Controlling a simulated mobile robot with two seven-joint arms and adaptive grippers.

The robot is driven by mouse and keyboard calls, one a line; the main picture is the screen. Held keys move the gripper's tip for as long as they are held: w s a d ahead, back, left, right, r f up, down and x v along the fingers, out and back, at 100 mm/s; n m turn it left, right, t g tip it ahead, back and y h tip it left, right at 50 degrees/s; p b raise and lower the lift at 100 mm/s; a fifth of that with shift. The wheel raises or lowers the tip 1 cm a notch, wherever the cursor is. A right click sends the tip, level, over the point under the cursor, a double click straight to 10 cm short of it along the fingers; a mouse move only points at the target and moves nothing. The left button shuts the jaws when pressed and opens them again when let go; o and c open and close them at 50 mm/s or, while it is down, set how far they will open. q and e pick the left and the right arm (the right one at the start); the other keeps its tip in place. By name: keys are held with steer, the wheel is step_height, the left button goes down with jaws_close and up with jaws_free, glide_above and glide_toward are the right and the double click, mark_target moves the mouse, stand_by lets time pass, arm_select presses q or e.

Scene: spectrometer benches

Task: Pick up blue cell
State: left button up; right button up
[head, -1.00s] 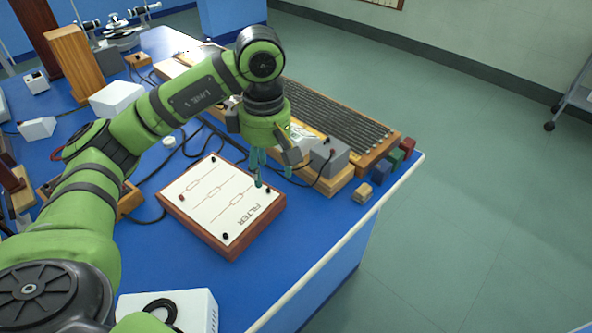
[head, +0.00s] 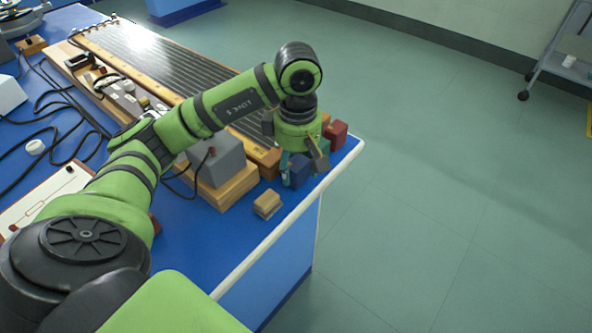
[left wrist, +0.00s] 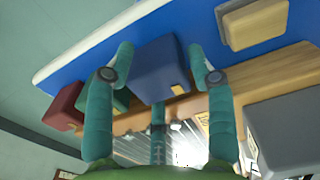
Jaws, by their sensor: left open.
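The blue cell (head: 299,170) is a small dark blue block near the table's right edge, partly hidden by my gripper in the head view. In the left wrist view the blue cell (left wrist: 160,68) lies between my spread fingers. My left gripper (head: 300,165) points down over it, with its fingers around the block. The left gripper (left wrist: 158,75) is open; I cannot tell whether any finger touches the block. My right gripper is not in view.
A red block (head: 336,133) and a green block (left wrist: 121,99) stand close by. A tan block (head: 267,204) lies nearer the front. A grey box (head: 217,158) on a wooden base (head: 232,187) is to the left. The table edge (head: 270,240) is close.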

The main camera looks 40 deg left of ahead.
arm_select(q)
steer(key=shift+f, duration=0.2)
steer(key=c, duration=1)
